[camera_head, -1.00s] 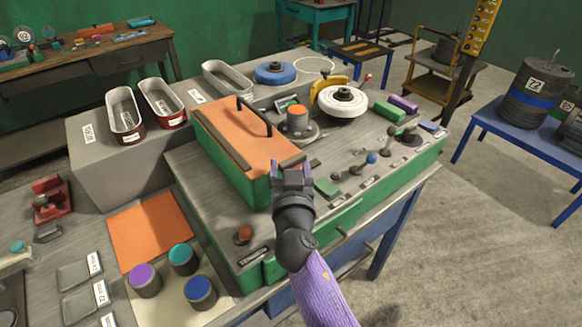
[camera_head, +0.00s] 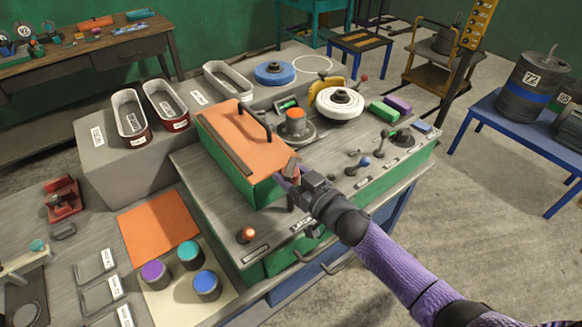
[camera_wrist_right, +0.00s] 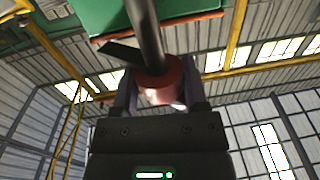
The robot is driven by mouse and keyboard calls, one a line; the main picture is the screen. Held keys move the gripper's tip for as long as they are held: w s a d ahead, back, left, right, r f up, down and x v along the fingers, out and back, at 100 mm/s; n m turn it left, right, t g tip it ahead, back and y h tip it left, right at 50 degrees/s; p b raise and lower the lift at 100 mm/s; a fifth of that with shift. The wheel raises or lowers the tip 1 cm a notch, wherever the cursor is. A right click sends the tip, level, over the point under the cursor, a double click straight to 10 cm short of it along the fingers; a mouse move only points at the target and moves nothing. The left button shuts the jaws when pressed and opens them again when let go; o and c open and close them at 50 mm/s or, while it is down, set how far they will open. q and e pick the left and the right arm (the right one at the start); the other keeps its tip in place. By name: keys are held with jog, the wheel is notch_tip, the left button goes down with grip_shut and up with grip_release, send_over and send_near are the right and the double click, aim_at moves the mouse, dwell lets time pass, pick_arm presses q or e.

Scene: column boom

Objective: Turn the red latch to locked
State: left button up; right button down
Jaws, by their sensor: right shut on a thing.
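The red latch (camera_wrist_right: 160,84) shows in the right wrist view as a red end on a dark shaft, between the two fingers. My right gripper (camera_head: 289,177) is shut on it, at the front right side of the orange-topped green box. The gripper also shows in the right wrist view (camera_wrist_right: 160,98), with a finger on each side of the red part. In the head view the gripper hides most of the latch; a small reddish piece shows at the fingers. The latch label (camera_head: 303,224) lies on the panel just below the gripper. My left gripper is not in view.
The orange-topped green box (camera_head: 240,140) with a dark handle stands close left of the gripper. An orange-topped knob (camera_head: 246,235) is to the lower left. A white wheel (camera_head: 340,102) is behind. Open floor lies right of the bench.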

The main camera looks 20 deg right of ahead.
jog(key=shift+w+d+r+n+g+y, duration=0.1)
jog(key=shift+n+g+y, duration=0.3)
jog(key=shift+y, duration=0.2)
jog(key=shift+w+n+g+y, duration=0.1)
jog(key=shift+n+g+y, duration=0.2)
jog(key=shift+n+y, duration=0.25)
jog(key=shift+n+g+y+b, duration=0.5)
jog(key=shift+y+b, duration=0.1)
jog(key=shift+y, duration=0.15)
jog(key=n+g+y+b, duration=0.3)
jog(key=g+b, duration=0.1)
jog(key=n+g+y+b, duration=0.2)
jog(key=n+g+b, duration=0.1)
jog(key=g+b, duration=0.1)
jog(key=shift+f+n+y+b, duration=0.25)
jog(key=shift+y+b, duration=0.15)
jog(key=shift+b, duration=0.4)
jog(key=shift+s+r+n+g+b, duration=0.1)
jog(key=shift+r+n+g+b, duration=0.2)
jog(key=shift+n+g+b, duration=0.5)
jog(key=shift+m, duration=0.3)
jog(key=shift+c, duration=2.2)
grip_release()
jog(key=o, duration=0.3)
jog(key=shift+w, duration=0.2)
jog(key=shift+o, duration=0.2)
